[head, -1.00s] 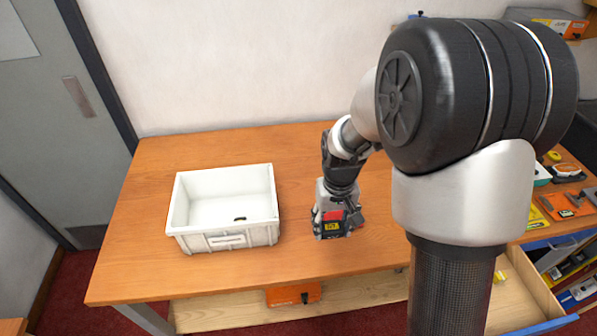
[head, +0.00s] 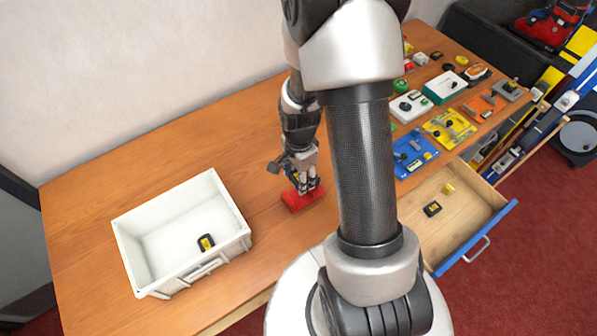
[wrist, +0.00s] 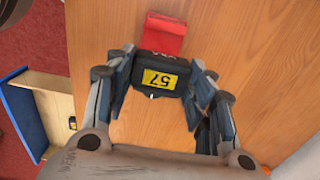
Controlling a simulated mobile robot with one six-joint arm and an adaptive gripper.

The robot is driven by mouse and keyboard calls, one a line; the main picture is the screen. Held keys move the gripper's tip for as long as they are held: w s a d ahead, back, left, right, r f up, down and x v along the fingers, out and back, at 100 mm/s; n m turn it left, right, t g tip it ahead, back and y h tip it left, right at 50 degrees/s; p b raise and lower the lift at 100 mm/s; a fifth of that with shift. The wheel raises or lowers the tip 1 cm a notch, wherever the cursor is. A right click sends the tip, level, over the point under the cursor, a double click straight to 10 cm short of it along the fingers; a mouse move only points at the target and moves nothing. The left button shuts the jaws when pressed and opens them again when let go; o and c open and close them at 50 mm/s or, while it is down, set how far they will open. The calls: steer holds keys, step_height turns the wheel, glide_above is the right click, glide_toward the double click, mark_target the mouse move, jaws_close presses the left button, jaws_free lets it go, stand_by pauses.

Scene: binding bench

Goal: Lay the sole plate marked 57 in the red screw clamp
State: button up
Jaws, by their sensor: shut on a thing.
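The sole plate marked 57 (wrist: 159,76) is black with a yellow label and shows in the wrist view between my fingers. My gripper (wrist: 157,92) is shut on it. The red screw clamp (wrist: 164,35) lies just beyond the plate, whose far edge overlaps it in the picture; I cannot tell whether they touch. In the head view the red clamp (head: 303,198) is on the bench top, with my gripper (head: 309,184) right over it. The plate cannot be made out clearly there.
A white bin (head: 128,243) at the left holds a black piece with a yellow label (head: 205,242). An open drawer (head: 474,212) at the right holds another such piece (head: 432,208) and a small yellow item. Several fixtures crowd the right bench; the bench between is clear.

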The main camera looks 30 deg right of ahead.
steer(key=b, duration=0.4)
glide_above(298, 197)
steer(key=shift+s+f, duration=0.1)
steer(key=shift+f, duration=2.35)
steer(key=shift+f, duration=0.4)
steer(key=o, duration=1.2)
steer(key=shift+c, duration=0.2)
steer(key=shift+o, duration=0.2)
steer(key=shift+o, duration=1.3)
steer(key=shift+r, duration=0.15)
steer(key=shift+r+p, duration=4.1)
steer(key=shift+r, duration=1.55)
